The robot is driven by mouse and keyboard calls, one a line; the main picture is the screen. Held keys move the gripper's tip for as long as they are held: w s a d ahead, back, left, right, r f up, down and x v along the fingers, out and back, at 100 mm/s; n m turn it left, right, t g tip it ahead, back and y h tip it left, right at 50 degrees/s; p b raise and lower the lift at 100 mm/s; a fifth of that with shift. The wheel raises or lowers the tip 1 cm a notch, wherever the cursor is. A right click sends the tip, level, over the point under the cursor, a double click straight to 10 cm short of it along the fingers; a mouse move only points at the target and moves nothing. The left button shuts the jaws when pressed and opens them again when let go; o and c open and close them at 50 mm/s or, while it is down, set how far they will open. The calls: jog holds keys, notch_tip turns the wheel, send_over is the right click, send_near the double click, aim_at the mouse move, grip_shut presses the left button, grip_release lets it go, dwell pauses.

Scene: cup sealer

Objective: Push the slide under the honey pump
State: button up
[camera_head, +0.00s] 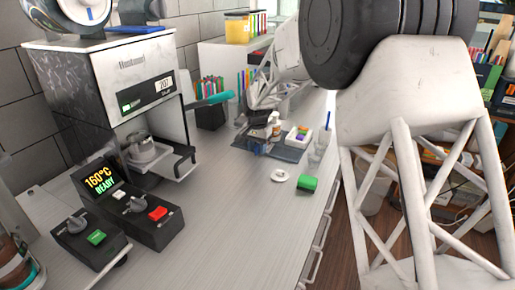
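The sealer (120,85) is a grey metal box at the left. A dark sliding tray (183,160) projects from its open front, with a round metal cup holder (143,150) in the opening. A small pump-like bottle (276,126) stands on a dark mat (287,153) farther back on the counter; I cannot tell for sure that it is the honey pump, or which part is the slide. My arm comes in from the right and reaches toward the mat. My gripper is not clearly visible; its fingers are too small or hidden behind my arm.
A control box (150,222) reading 160°C READY and a smaller switch box (85,240) stand in front of the sealer. A white disc (280,175) and a green block (307,184) lie on the counter.

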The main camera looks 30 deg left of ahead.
jog(key=shift+r, duration=0.1)
jog(key=shift+r, duration=3.8)
jog(key=shift+d, duration=0.1)
jog(key=s+d+r, duration=0.4)
jog(key=d, duration=0.8)
jog(key=s+d+r+t, duration=0.1)
jog(key=s+d+r, duration=0.35)
jog(key=d, duration=0.65)
jog(key=s+d+r, duration=0.4)
jog(key=s+d, duration=0.1)
jog(key=d, duration=0.7)
jog(key=s+d+f, duration=0.3)
jog(key=s+d, duration=0.8)
jog(key=s, duration=0.3)
jog(key=s+d+f+t, duration=0.1)
jog(key=s+d+f, duration=0.2)
jog(key=s+d, duration=0.7)
jog(key=s, duration=0.4)
jog(key=shift+s+d+t, duration=0.3)
jog(key=shift+d, duration=0.05)
